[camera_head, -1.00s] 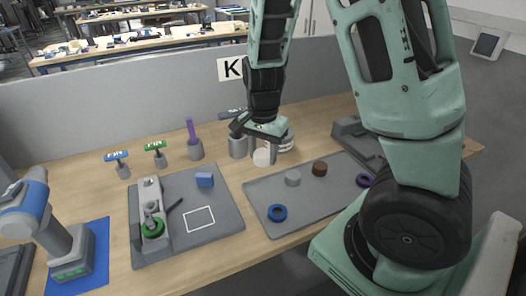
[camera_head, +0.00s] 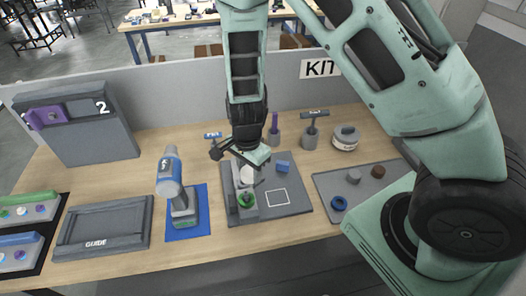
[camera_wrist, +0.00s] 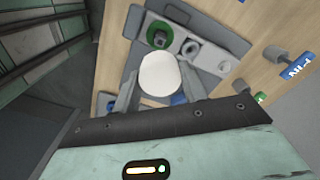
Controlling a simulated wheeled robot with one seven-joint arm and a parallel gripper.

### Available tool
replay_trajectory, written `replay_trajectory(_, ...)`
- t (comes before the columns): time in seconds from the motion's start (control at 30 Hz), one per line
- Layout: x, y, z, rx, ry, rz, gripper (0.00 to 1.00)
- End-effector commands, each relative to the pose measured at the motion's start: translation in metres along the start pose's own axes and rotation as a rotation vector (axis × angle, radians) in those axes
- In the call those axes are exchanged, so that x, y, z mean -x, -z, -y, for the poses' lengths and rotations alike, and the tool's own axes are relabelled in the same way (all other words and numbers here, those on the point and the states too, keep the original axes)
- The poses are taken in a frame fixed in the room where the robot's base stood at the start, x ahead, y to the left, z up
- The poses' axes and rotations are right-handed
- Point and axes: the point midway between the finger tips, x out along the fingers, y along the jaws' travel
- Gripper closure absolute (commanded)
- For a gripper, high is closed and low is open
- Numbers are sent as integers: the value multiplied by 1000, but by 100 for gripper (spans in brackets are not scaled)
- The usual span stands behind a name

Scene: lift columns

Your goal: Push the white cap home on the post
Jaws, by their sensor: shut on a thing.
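My gripper (camera_head: 248,158) is shut on the white cap (camera_head: 249,173) and holds it over the grey fixture block (camera_head: 250,211) on the left grey mat. In the wrist view, the cap (camera_wrist: 159,75) sits between the two fingers and hides what is under it. The block there shows a green ring (camera_wrist: 152,40), a short round grey post (camera_wrist: 190,48) beside it, and a small round hole (camera_wrist: 223,67). The cap appears apart from the post, to its lower left in the wrist view. The height gap is hard to tell.
A blue block (camera_head: 282,166) and a white outlined square (camera_head: 278,198) are on the mat. A blue drill (camera_head: 171,180) stands at its left. Upright tools in holders stand behind.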

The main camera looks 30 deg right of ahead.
Motion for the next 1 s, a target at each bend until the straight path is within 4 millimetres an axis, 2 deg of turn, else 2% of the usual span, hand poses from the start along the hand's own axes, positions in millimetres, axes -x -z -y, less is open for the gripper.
replay_trajectory(0.03, 4, -4, 0, -1, -2, 0, 79)
replay_trajectory(0.27, -3, -9, 1, -3, -1, -1, 79)
replay_trajectory(0.47, -16, -9, 1, -4, -1, 0, 79)
replay_trajectory(0.9, -57, -9, 1, -4, -1, 0, 79)
replay_trajectory(1.0, -52, -9, 1, -4, -1, 0, 79)
